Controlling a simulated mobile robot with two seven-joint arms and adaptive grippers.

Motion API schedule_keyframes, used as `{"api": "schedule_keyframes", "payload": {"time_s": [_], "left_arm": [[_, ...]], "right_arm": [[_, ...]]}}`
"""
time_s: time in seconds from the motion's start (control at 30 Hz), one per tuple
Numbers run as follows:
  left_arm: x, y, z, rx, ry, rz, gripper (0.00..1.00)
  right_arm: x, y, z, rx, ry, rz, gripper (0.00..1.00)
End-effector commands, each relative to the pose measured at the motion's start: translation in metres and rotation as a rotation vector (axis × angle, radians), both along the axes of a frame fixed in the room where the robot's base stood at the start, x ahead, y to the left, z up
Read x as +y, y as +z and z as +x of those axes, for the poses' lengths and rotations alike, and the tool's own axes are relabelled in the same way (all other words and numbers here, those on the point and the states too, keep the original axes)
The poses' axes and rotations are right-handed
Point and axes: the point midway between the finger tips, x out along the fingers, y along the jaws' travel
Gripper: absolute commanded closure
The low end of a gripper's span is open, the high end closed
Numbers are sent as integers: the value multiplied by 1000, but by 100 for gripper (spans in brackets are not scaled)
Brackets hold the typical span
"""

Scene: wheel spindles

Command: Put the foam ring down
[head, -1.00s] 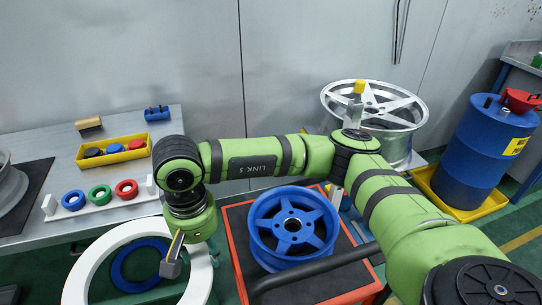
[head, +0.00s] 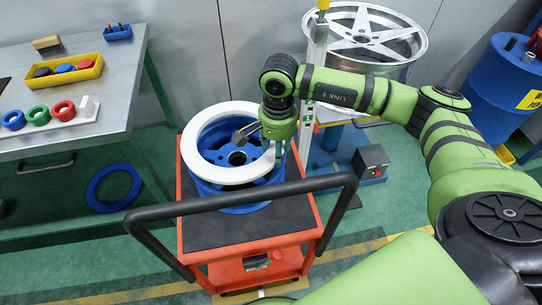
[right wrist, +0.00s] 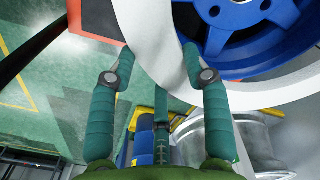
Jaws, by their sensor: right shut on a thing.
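The foam ring (head: 189,148) is a wide, flat white ring. In the head view it lies over the blue wheel (head: 238,203), whose spokes show through its hole. My right gripper (head: 277,152) is shut on the ring's right side. My left gripper is not in view.
The wheel sits on a red cart (head: 197,232) with a dark top and a black handle (head: 255,193). A blue ring (head: 113,188) is on the floor at left, by the metal bench (head: 112,75). A silver wheel (head: 372,35) and a blue drum (head: 500,85) stand behind.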

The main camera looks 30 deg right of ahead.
Motion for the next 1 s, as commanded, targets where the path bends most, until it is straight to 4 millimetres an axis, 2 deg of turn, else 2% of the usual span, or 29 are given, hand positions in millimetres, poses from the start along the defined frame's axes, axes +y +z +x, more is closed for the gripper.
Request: {"api": "schedule_keyframes", "payload": {"time_s": [0.27, 0.43, 0.47, 0.5, 0.63, 0.67, 0.7, 1.0], "left_arm": [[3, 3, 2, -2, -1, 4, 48], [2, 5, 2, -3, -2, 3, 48], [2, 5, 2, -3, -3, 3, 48], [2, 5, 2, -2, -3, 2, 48], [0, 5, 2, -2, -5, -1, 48], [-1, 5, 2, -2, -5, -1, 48], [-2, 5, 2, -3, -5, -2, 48], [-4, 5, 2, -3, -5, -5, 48]], "right_arm": [[0, -25, 0, 2, 0, -1, 76], [0, -49, 0, 2, 1, 0, 76], [0, -51, 0, 2, 1, 0, 76], [0, -52, 0, 0, 2, 0, 80], [0, -52, 0, 1, 2, -1, 81], [0, -52, 0, 2, 2, -1, 43], [0, -52, -1, 2, 2, -1, 28], [0, -51, 0, 0, 2, 0, 28]]}}
